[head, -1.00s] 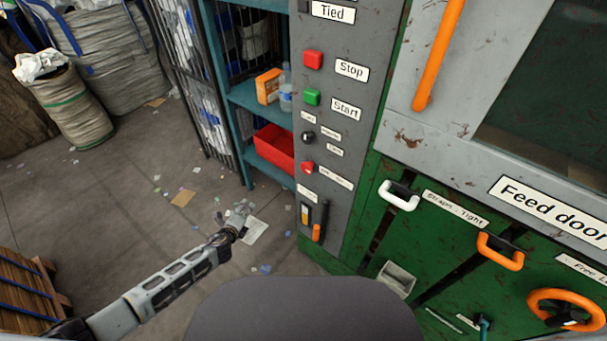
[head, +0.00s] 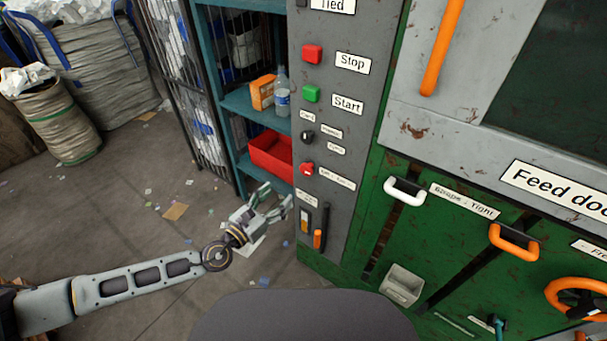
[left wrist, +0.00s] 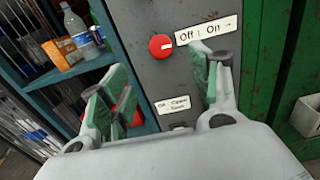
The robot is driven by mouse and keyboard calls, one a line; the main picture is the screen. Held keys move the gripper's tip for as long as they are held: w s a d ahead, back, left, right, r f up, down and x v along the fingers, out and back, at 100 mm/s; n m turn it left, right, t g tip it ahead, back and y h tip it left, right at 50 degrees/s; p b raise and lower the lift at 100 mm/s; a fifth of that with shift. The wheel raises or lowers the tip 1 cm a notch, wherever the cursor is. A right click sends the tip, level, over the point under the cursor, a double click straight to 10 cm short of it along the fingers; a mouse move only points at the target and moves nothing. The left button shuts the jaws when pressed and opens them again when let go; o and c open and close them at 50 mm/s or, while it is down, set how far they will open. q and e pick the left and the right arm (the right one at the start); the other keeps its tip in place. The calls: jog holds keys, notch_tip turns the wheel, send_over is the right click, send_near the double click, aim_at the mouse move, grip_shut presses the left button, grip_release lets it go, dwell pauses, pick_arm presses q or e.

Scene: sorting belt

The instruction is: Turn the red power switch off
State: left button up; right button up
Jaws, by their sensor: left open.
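The red power switch (head: 307,168) is a small round red knob low on the grey control panel (head: 334,130). In the left wrist view the knob (left wrist: 161,46) shows a short pale mark on its right half, beside an "Off : On" label (left wrist: 208,40). My left gripper (head: 277,196) is open and empty, below and left of the knob in the head view. In the left wrist view its green-padded fingers (left wrist: 163,78) stand apart, with the knob beyond and between them, not touched. My right gripper is not in view.
A red stop button (head: 312,54), green start button (head: 311,94) and black selector (head: 307,137) sit above the knob. An orange lever (head: 317,239) is below. A teal shelf (head: 240,105) with a red bin (head: 270,152) stands left of the panel.

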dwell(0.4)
pick_arm(q)
send_near(305, 171)
jog(key=x, duration=0.3)
jog(key=shift+x, duration=2.55)
jog(key=shift+w+d, duration=0.3)
jog(key=shift+w, duration=0.25)
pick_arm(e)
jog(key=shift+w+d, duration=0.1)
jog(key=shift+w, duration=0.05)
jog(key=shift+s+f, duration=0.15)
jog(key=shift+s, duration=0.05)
pick_arm(q)
jog(key=c, duration=1)
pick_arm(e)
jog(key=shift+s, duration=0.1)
